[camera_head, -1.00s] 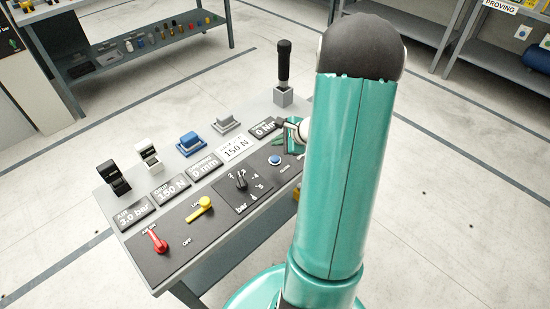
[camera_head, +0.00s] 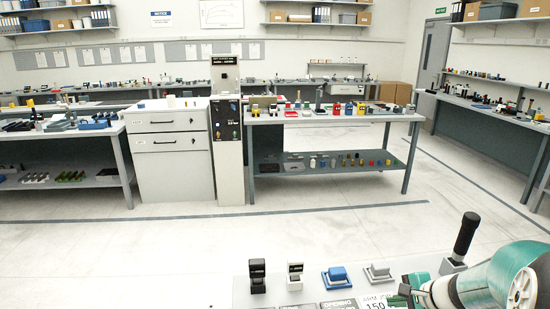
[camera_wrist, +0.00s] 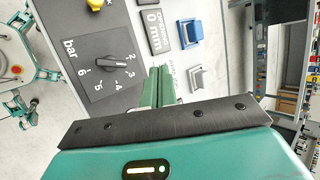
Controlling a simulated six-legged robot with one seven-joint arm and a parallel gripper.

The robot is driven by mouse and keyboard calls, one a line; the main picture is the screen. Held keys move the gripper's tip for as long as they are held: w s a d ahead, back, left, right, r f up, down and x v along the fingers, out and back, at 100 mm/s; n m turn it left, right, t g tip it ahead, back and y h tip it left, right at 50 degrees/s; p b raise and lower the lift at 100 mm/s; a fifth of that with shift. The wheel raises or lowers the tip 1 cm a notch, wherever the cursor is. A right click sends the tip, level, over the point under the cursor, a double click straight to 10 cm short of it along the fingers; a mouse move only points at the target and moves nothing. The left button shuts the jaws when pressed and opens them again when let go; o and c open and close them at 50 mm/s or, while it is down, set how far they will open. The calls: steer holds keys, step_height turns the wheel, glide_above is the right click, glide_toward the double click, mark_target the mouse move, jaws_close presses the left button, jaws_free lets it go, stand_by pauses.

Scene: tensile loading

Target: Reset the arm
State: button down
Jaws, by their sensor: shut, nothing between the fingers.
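My gripper (camera_wrist: 160,78) shows in the wrist view as two green fingers pressed together, with nothing between them. It is over the control panel, beside the black pressure dial (camera_wrist: 118,63) marked in bar and near the small grey rocker (camera_wrist: 200,78). In the head view my arm (camera_head: 495,285) is low at the right edge, partly cut off by the frame. Its bent teal and white links cover the right part of the panel. Whether the fingers touch the panel cannot be told.
On the panel stand a black lever (camera_head: 466,236), a blue rocker (camera_head: 338,277), a black switch (camera_head: 257,276) and a white one (camera_head: 295,276). A yellow knob (camera_wrist: 95,4) is near the dial. Clear floor (camera_head: 200,240) lies beyond the panel, before a bench (camera_head: 330,117) and white cabinet (camera_head: 168,155).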

steer(key=s+a+r+n+g, duration=0.1)
steer(key=s+a+r+n, duration=0.35)
steer(key=a, duration=0.25)
steer(key=s+a+r+n+g, duration=0.1)
steer(key=s+a+r+n, duration=0.2)
steer(key=a+r+n, duration=0.35)
steer(key=s+a+r+n+h, duration=0.3)
steer(key=s+a+n, duration=0.2)
steer(key=s, duration=0.4)
steer(key=shift+s+r+n+h, duration=0.2)
steer(key=shift+r+n+h, duration=0.2)
steer(key=shift+n, duration=0.1)
stand_by(0.8)
